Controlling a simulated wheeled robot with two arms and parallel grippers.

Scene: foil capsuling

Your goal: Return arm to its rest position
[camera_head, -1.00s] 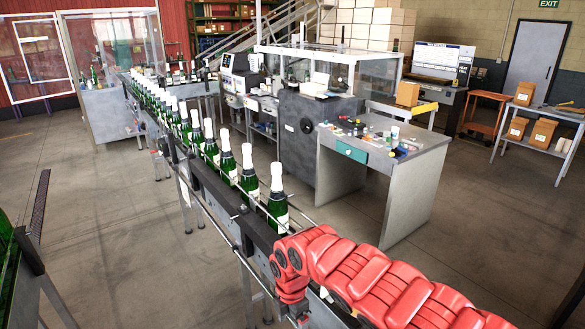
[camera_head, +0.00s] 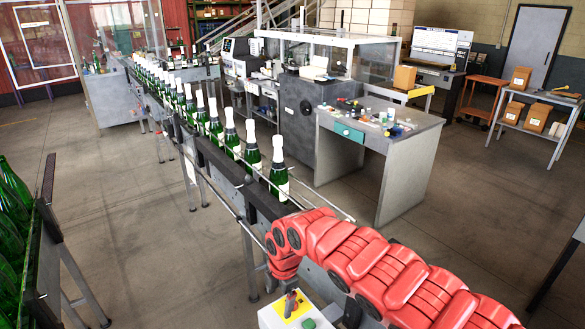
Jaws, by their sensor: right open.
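My red right arm (camera_head: 385,278) reaches in from the lower right, and its wrist bends down beside the near end of the bottle line. My right gripper (camera_head: 291,299) is small at the bottom, below the wrist and over a white control box (camera_head: 275,319) with a yellow panel. The gripper holds nothing that I can see; its fingers are hard to make out against the box. The nearest green bottle with a white top (camera_head: 279,172) stands upright on the conveyor (camera_head: 228,172), beyond the wrist and apart from it. My left gripper is not in view.
A row of several bottles runs back along the conveyor to the far left. A grey workbench (camera_head: 402,140) with small parts stands right of the line. A rack of green bottles (camera_head: 42,262) is at the left edge.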

